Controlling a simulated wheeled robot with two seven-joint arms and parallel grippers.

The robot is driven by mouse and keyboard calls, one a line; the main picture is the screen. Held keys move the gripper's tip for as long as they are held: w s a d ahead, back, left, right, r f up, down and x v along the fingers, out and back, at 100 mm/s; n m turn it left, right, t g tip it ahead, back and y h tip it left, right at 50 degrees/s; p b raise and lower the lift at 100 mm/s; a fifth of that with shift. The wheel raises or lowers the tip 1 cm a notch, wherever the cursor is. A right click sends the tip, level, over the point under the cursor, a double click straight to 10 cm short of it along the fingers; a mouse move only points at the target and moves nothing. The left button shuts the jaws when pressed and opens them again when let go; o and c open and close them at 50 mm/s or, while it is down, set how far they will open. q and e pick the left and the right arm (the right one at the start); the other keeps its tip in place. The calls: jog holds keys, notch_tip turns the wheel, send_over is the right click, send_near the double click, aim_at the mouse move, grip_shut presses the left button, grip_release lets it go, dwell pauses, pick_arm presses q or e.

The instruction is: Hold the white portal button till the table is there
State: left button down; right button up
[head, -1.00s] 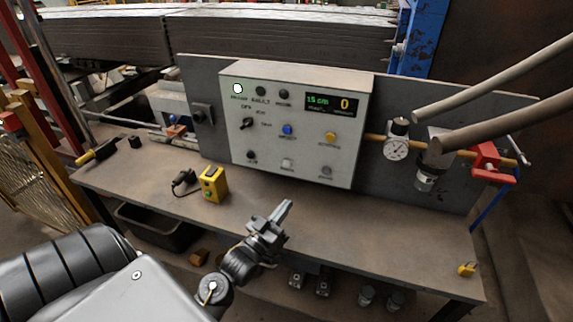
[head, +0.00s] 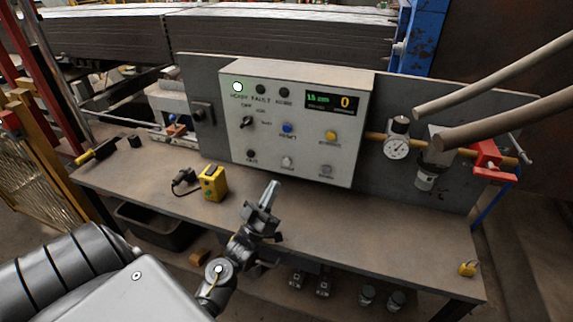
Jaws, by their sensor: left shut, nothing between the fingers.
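A light grey control box (head: 300,120) stands upright at the back of the workbench. The white button (head: 287,162) is in its bottom row, in the middle. A blue button (head: 288,128) and a yellow button (head: 330,135) are above it. A small display (head: 332,102) shows green text and a yellow 0; the green text is too small to read surely. A lamp at the upper left (head: 238,87) is lit. My left gripper (head: 271,190) is shut and empty, below and left of the white button and apart from it. My right gripper is out of view.
A yellow box with a cable (head: 213,183) lies on the bench (head: 350,214) left of my gripper. A pressure gauge (head: 397,147), pipes and a red valve (head: 487,160) are at the right. The bench front is mostly clear.

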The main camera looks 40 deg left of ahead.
aim_at(287, 162)
pick_arm(q)
jog(key=w+a+b, duration=0.2)
jog(key=w, duration=0.4)
jog(key=shift+w+a, duration=0.2)
jog(key=shift+w, duration=0.2)
dwell(1.2)
jog(key=shift+w, duration=0.15)
dwell(0.5)
jog(key=shift+w+a+b, duration=0.15)
jog(key=shift+w+b, duration=0.1)
jog(key=shift+b, duration=0.05)
dwell(0.4)
